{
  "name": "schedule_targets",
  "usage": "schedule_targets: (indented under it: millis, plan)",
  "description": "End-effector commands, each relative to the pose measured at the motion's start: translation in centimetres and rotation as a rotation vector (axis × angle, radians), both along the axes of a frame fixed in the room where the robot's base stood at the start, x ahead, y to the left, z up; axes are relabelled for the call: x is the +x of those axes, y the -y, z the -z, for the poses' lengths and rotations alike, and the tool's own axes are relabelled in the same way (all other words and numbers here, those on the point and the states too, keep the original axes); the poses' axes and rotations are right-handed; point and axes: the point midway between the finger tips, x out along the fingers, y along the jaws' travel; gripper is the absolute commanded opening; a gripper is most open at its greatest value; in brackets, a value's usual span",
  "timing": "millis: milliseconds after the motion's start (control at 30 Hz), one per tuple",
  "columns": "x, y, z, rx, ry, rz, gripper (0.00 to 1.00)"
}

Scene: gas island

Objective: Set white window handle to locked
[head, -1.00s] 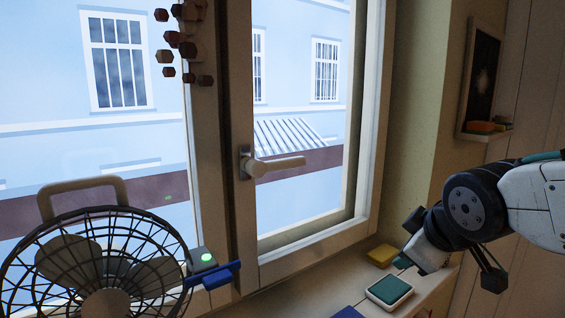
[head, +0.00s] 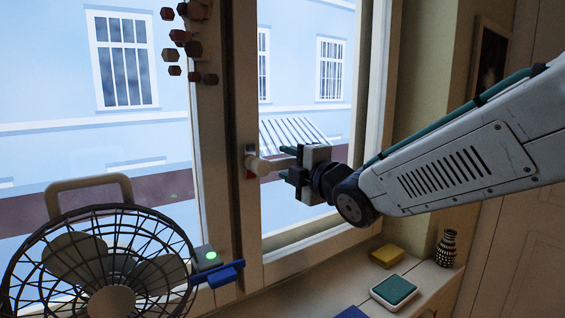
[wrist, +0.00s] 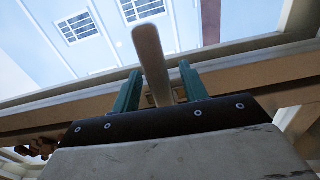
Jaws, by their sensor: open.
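The white window handle (head: 264,166) is on the window frame in the middle of the head view. It sticks out roughly level to the right from its base plate, which shows a small red mark. My gripper (head: 288,163) is at the handle's free end, one finger above it and one below. In the wrist view the handle (wrist: 151,55) runs between the two green fingers of my gripper (wrist: 158,85), with gaps visible on both sides. The gripper is open. The handle's free end is partly hidden by the gripper in the head view.
A wire-cage fan (head: 105,262) stands at the lower left, with a blue clip and a green light beside it. A yellow block (head: 387,257), a teal-topped pad (head: 395,290) and a patterned vase (head: 447,248) are on the sill. Brown blocks hang at the upper left.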

Motion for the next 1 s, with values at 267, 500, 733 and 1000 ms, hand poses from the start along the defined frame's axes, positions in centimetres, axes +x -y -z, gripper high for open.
schedule_targets:
  millis: [267,500,733,1000]
  plan:
    - [1.9,-1.3,0.0,0.0,0.0,0.001,0.44]
    - [1.9,-1.3,0.0,0.0,-0.001,0.001,0.44]
    - [1.9,-1.3,0.0,0.0,-0.001,0.001,0.0]
    - [1.4,-2.7,0.3,0.023,-0.019,-0.019,0.0]
